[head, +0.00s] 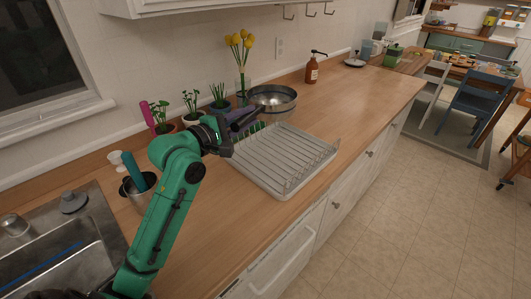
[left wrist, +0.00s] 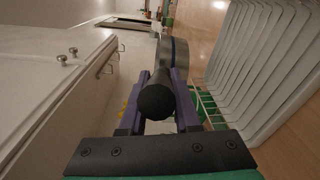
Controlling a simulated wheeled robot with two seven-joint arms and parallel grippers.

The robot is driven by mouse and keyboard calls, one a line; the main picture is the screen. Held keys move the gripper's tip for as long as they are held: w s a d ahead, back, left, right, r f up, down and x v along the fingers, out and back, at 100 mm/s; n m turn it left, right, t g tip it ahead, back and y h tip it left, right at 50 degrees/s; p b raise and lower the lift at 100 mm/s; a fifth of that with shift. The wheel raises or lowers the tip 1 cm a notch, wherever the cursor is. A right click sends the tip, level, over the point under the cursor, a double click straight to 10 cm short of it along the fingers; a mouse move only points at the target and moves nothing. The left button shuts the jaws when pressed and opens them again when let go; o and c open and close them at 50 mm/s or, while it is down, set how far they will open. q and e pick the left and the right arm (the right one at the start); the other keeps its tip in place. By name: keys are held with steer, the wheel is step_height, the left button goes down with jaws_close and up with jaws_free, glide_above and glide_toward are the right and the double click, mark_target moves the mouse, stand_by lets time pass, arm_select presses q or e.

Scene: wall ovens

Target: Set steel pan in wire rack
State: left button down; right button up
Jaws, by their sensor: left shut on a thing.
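The steel pan (head: 273,97) is a round, shiny bowl-like pan at the far edge of the wire rack, its opening facing up in the head view. My left gripper (head: 232,124) is shut on its dark handle, beside the rack's far left corner. In the left wrist view the gripper (left wrist: 158,88) has its purple fingers on both sides of the black handle, and part of the pan (left wrist: 179,55) shows beyond. The white wire rack (head: 262,181) stands empty on the counter, its upright wires in rows. I cannot tell whether the pan touches rack or counter. My right gripper is out of view.
Potted plants (head: 192,103) and a vase of yellow flowers (head: 240,50) stand along the wall behind the rack. A brown soap bottle (head: 312,70) stands further right. The counter right of the rack is clear.

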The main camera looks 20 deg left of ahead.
arm_select(q)
steer(key=f, duration=0.5)
steer(key=s+f, duration=0.1)
steer(key=f, duration=0.5)
steer(key=f+b, duration=0.1)
steer(key=f, duration=0.4)
steer(key=shift+s+d+f, duration=0.25)
steer(key=shift+s, duration=0.05)
steer(key=shift+w+f, duration=0.1)
steer(key=shift+w, duration=0.05)
steer(key=c, duration=1)
jaws_free()
steer(key=shift+f, duration=0.2)
steer(key=shift+c, duration=0.2)
steer(key=o, duration=0.4)
steer(key=shift+r, duration=0.1)
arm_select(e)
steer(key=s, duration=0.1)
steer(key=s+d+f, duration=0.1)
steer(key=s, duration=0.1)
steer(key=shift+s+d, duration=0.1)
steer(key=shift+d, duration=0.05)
